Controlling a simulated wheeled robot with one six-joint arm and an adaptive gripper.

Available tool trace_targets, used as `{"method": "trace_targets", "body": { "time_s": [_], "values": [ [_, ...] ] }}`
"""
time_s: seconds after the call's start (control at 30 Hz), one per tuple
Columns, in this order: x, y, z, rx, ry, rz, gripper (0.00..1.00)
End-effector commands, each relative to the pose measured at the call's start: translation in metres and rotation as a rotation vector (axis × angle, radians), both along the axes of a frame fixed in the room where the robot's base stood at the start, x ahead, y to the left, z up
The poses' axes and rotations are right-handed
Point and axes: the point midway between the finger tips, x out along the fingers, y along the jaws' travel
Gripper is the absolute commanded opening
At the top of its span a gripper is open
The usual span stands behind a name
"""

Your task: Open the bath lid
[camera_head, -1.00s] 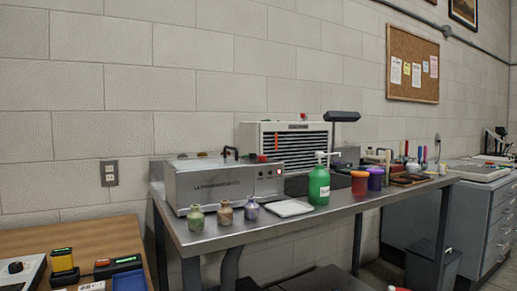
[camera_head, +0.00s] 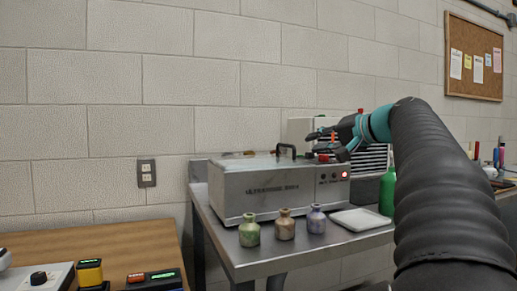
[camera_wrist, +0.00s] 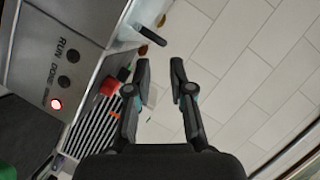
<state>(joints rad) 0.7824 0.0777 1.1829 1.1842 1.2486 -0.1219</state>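The ultrasonic bath (camera_head: 265,190) is a silver metal box on the steel table, with its lid (camera_head: 240,162) lying shut on top. A black lid handle (camera_head: 286,150) stands up near the lid's right end; a dark handle (camera_wrist: 150,35) also shows in the wrist view. A red light glows on the bath's front panel (camera_wrist: 65,85). My gripper (camera_head: 309,146) is just right of the handle, apart from it, at about the same height in the picture. In the wrist view its two fingers (camera_wrist: 160,72) are spread with nothing between them.
Three small bottles, green (camera_head: 249,231), tan (camera_head: 285,225) and purple (camera_head: 316,220), stand before the bath. A white tray (camera_head: 360,219) and a green pump bottle (camera_head: 387,192) are to the right. A vented white unit (camera_head: 300,128) stands behind. A wooden table (camera_head: 95,245) is at left.

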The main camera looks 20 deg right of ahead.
Motion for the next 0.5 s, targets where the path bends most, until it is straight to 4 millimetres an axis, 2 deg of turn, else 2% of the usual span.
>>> {"method": "trace_targets", "body": {
  "time_s": [0.1, 0.27, 0.5],
  "values": [
    [0.001, -0.012, 0.008, 0.009, -0.028, -0.003, 0.22],
    [0.012, -0.01, 0.008, 0.011, -0.033, -0.005, 0.22],
    [0.051, 0.004, -0.002, 0.011, -0.03, -0.005, 0.22]
  ]
}}
